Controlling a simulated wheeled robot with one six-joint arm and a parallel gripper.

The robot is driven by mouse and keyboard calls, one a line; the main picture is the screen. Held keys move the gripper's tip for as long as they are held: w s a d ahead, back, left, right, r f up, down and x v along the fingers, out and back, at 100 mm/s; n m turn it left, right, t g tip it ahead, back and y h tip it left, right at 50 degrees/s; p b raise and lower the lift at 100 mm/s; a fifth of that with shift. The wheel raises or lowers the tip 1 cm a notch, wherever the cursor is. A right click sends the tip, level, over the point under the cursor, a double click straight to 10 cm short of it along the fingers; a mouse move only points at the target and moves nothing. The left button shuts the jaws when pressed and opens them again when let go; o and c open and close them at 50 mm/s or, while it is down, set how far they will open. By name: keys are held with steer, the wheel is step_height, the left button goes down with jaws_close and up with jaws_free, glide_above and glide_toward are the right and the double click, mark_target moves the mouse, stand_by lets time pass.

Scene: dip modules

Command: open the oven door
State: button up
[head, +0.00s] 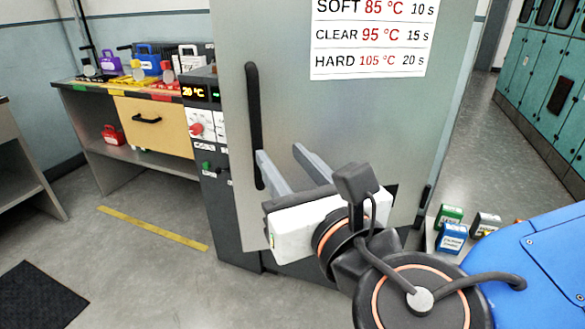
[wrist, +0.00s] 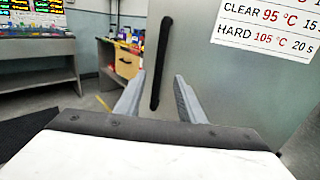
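In the head view the left fingertip overlaps the handle's lower part. In the wrist view the handle (wrist: 160,65) shows in the gap between the fingertips (wrist: 160,78). The frames do not make clear whether the fingers reach around the handle or stop short of it.
A control panel (head: 203,128) with a "20 °C" display is left of the door. A workbench (head: 75,105) with coloured modules stands further left. Several small boxes (head: 452,238) are at lower right, near teal lockers (head: 545,80).

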steer(key=shift+v, duration=1.15)
steer(key=shift+d, duration=0.1)
steer(key=w+d+f+m+g+h, duration=0.2)
steer(key=w+d+f+m+h, duration=0.2)
steer(key=d+f+m, duration=0.25)
steer(key=w+d+f+m+g+h, duration=0.2)
steer(key=w+d+f+m+h, duration=0.25)
steer(key=d, duration=0.35)
steer(key=s+d+f+m+g, duration=0.2)
steer(key=d+f+m, duration=0.2)
steer(key=m, duration=0.5)
steer(key=s+d+f+m+g+y, duration=0.1)
steer(key=s+d+f+m+g, duration=0.1)
steer(key=m, duration=0.8)
steer(key=s+d+f+m+g+y, duration=0.1)
steer(key=s+d+f+m+g, duration=0.1)
steer(key=d+f+m+g, duration=0.2)
steer(key=d+f+m, duration=0.3)
steer(key=m, duration=0.3)
steer(key=shift+s+f, duration=0.3)
